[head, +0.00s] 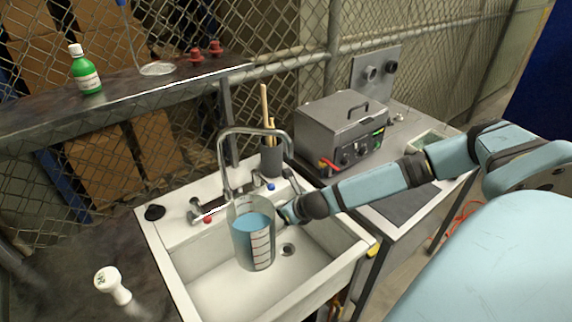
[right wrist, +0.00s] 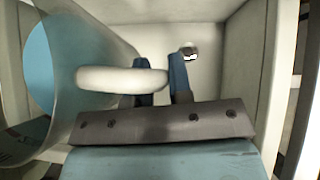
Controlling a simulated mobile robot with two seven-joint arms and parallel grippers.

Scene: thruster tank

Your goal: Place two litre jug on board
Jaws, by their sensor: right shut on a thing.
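The two litre jug (head: 254,235) is clear with white markings and holds blue liquid. It is held over the white sink (head: 215,290), below the curved tap, and looks roughly upright. My right gripper (head: 288,212) comes in from the right and is at the jug's right side. In the right wrist view, the fingers (right wrist: 161,82) are shut on the pale handle of the jug (right wrist: 95,60). My left gripper is not in view. I cannot make out a board for certain; a dark flat panel (head: 402,204) lies on the bench right of the sink.
A metal tap (head: 256,132) arches behind the jug. A grey control box (head: 342,135) stands on the bench to the right. A dark pot with sticks (head: 271,160) is behind the sink. A green bottle (head: 86,72) stands on the back shelf.

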